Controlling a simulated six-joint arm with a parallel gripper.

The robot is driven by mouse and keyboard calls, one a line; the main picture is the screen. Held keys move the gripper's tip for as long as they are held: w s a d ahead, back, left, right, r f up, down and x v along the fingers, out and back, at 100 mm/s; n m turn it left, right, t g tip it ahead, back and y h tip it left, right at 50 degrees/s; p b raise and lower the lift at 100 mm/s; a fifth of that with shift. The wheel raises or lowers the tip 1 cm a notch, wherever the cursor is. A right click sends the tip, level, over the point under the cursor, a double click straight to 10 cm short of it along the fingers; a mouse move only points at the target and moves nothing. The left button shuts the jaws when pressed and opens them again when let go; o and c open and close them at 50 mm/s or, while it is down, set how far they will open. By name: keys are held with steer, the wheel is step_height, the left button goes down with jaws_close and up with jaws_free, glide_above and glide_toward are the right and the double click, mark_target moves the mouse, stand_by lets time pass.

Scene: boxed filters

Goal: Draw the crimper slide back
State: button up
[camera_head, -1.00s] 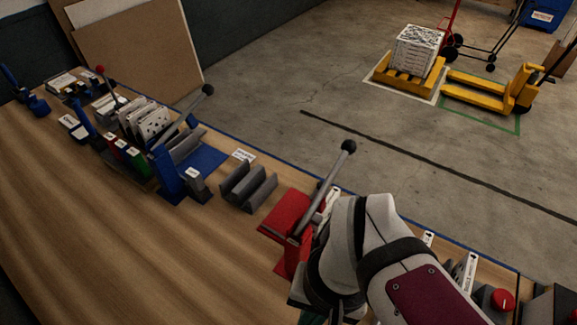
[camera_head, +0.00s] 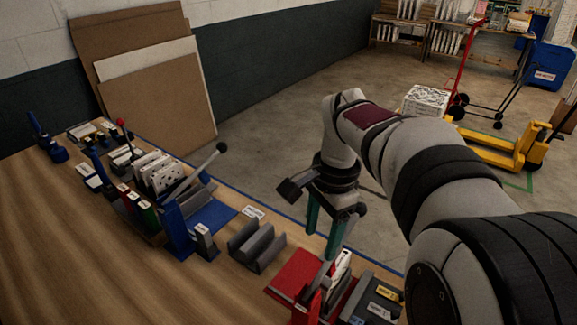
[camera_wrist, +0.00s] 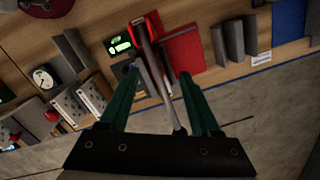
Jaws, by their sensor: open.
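A red lever device, with a flat red plate (camera_head: 296,274) and an upright red frame, stands at the bench's near right in the head view. I cannot read a label naming it as the crimper. In the wrist view its red frame (camera_wrist: 155,24) carries a long grey lever (camera_wrist: 162,78) ending in a dark knob. My gripper (camera_head: 320,246) hangs fingers down over this device, its green fingers apart and empty. In the wrist view the lever shows between the fingertips (camera_wrist: 160,72); I cannot tell the depth gap. Most of the lever is hidden in the head view.
Further left is a blue press (camera_head: 175,228) with a raised lever (camera_head: 195,168) and several white panels. A dark box with green displays (camera_wrist: 121,42) sits beside the red device. The bench front is clear.

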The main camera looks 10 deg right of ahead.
steer(key=w+d+f+m, duration=0.4)
steer(key=w, duration=0.4)
steer(key=w+d+f+m, duration=0.4)
steer(key=w+d, duration=0.1)
steer(key=w, duration=0.3)
steer(key=shift+h, duration=0.4)
step_height(320, 180, down, 16)
steer(key=shift+f, duration=0.1)
jaws_close()
